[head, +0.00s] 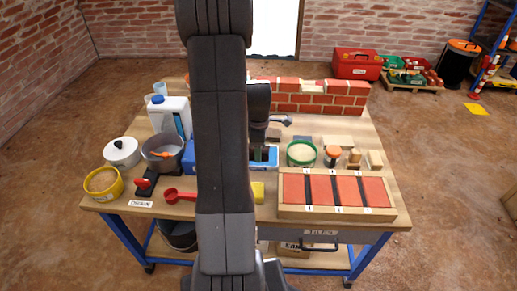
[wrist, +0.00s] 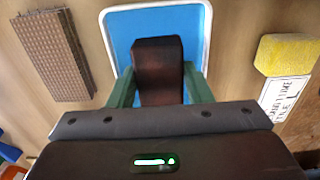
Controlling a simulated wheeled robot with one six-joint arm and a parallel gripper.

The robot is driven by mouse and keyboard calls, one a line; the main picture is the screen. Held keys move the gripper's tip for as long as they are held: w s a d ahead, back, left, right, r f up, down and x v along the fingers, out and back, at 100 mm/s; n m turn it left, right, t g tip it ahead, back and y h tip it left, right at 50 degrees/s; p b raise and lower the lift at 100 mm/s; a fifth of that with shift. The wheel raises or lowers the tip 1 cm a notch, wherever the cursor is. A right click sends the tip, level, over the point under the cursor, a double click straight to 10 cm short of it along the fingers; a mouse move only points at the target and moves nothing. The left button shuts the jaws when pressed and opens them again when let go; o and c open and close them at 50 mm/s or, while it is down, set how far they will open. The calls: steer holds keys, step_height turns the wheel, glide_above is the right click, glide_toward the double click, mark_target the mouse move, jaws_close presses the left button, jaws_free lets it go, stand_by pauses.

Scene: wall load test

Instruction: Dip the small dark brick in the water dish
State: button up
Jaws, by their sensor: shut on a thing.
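The small dark brick (wrist: 158,60) is reddish-brown and sits between the green fingers of my gripper (wrist: 160,88) in the wrist view. The fingers are shut on its sides. The water dish (wrist: 120,32), blue with a white rim, lies behind and under the brick in that view. I cannot tell whether the brick touches the water. In the head view the dish (head: 275,157) shows just right of my arm, with my gripper (head: 262,153) over it. My arm hides part of the dish, and the brick is not clear there.
A yellow sponge (wrist: 286,55) and a white label card (wrist: 284,98) lie right of the dish. A brown ribbed block (wrist: 54,55) lies left in the wrist view. In the head view, a green bowl (head: 301,153) and a red-panelled tray (head: 337,192) stand close at right.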

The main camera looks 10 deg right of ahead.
steer(key=shift+f, duration=0.45)
stand_by(0.7)
steer(key=o, duration=1)
steer(key=shift+c, duration=0.2)
steer(key=shift+r, duration=0.1)
step_height(320, 180, up, 14)
steer(key=p, duration=0.2)
steer(key=shift+p, duration=0.4)
steer(key=shift+f, duration=0.25)
